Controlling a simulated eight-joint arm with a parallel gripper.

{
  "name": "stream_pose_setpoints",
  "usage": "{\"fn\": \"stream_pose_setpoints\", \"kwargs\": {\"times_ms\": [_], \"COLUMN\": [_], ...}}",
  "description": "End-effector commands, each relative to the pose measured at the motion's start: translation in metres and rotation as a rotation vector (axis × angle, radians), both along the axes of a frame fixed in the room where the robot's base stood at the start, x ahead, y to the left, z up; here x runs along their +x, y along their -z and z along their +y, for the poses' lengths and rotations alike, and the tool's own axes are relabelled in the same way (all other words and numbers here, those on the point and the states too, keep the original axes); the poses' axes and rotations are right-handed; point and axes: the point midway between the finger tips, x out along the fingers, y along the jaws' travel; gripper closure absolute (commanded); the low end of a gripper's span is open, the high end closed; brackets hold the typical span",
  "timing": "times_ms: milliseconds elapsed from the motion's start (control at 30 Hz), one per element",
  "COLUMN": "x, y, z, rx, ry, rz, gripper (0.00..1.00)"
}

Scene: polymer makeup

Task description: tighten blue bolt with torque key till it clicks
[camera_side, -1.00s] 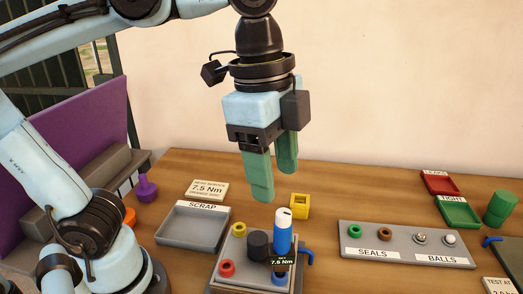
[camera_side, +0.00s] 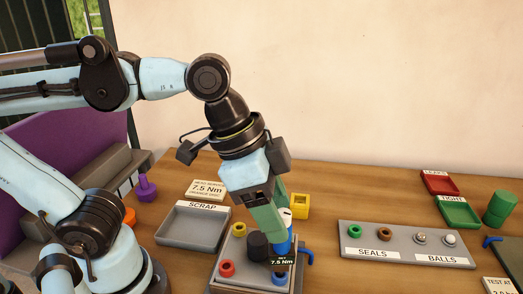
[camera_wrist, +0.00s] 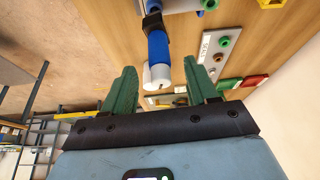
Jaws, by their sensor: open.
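The torque key (camera_side: 290,243) stands upright on the grey block, with a blue grip, a white top and a dark 7.5 Nm readout low down. My gripper (camera_side: 280,228) is open, tilted, with its green fingers at the key's upper part. In the wrist view the key (camera_wrist: 158,46) shows between the two spread fingers (camera_wrist: 160,72), its white end toward me; I see gaps at both sides. A blue round part (camera_side: 279,278), perhaps the blue bolt, shows at the block's front, below the readout. I cannot tell whether the key's lower end is on it.
The grey block (camera_side: 238,283) also bears yellow, red and black round parts. A yellow cube (camera_side: 300,206) stands close behind the key. The scrap tray (camera_side: 178,253) is at left, the seals and balls tray (camera_side: 400,262) at right.

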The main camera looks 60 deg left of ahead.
Motion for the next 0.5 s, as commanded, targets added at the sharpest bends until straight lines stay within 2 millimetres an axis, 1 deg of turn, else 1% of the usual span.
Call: {"fn": "stream_pose_setpoints", "kwargs": {"times_ms": [33,200,400,500], "x": [0.002,0.008,0.014,0.015], "y": [0.007,0.027,0.043,0.048], "z": [-0.002,-0.007,-0.012,-0.013], "rx": [0.0,0.0,0.0,0.0], "ry": [0.001,0.0,0.0,0.001], "rz": [0.0,0.0,0.0,0.0], "gripper": [0.42,0.42,0.42,0.42]}}
